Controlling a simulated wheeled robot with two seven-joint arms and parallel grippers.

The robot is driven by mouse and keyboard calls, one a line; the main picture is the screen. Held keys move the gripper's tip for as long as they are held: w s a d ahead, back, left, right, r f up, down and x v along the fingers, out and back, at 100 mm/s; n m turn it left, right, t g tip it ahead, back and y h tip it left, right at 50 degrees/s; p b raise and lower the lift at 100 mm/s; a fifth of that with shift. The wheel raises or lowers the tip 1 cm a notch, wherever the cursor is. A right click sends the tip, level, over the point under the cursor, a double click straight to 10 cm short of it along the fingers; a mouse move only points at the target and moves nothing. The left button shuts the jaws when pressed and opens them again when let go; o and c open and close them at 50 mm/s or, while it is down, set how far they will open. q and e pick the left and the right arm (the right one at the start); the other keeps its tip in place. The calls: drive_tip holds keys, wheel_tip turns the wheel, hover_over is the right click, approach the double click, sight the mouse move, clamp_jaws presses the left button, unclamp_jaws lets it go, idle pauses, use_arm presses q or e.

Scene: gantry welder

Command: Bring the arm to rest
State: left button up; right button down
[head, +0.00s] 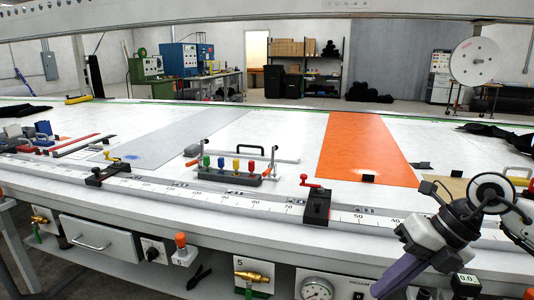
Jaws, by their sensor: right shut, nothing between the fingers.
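My right gripper (390,281) is at the lower right of the head view, in front of the long white table (270,205). Its grey-purple fingers point down and to the left, and they are shut with nothing between them. The dark wrist and round joints of my right arm rise behind it toward the right edge. The gripper overlaps the table's front edge and panel in the picture; I cannot tell how far apart they are. My left gripper is not in view.
On the table are a ruler rail (255,202) with a red-handled clamp (317,202), a rack of coloured knobs (228,172) and an orange sheet (365,145). A pressure gauge (317,289) sits on the front panel. A white beam (250,17) spans above. The table's middle has bare areas.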

drive_tip(key=s+a+r+m+t+y, duration=0.15)
drive_tip(key=a+m+t+y, duration=0.45)
drive_tip(key=a+y, duration=1.05)
drive_tip(key=d+f+m+t+h, duration=0.3)
drive_tip(key=f+m+t+h, duration=0.1)
drive_tip(key=f+m+h, duration=0.6)
drive_tip(key=d+f+m+t+h, duration=0.35)
drive_tip(key=f+m+h, duration=0.35)
drive_tip(key=m, duration=0.4)
drive_tip(key=s+d+f+m+g+h, duration=0.1)
drive_tip(key=s+f+m+g+h, duration=0.2)
drive_tip(key=s+f, duration=1.4)
drive_tip(key=f+m+g, duration=0.1)
drive_tip(key=m+g, duration=0.2)
drive_tip(key=shift+s+f+g, duration=0.15)
drive_tip(key=shift+f+g, duration=0.1)
drive_tip(key=shift+g, duration=0.1)
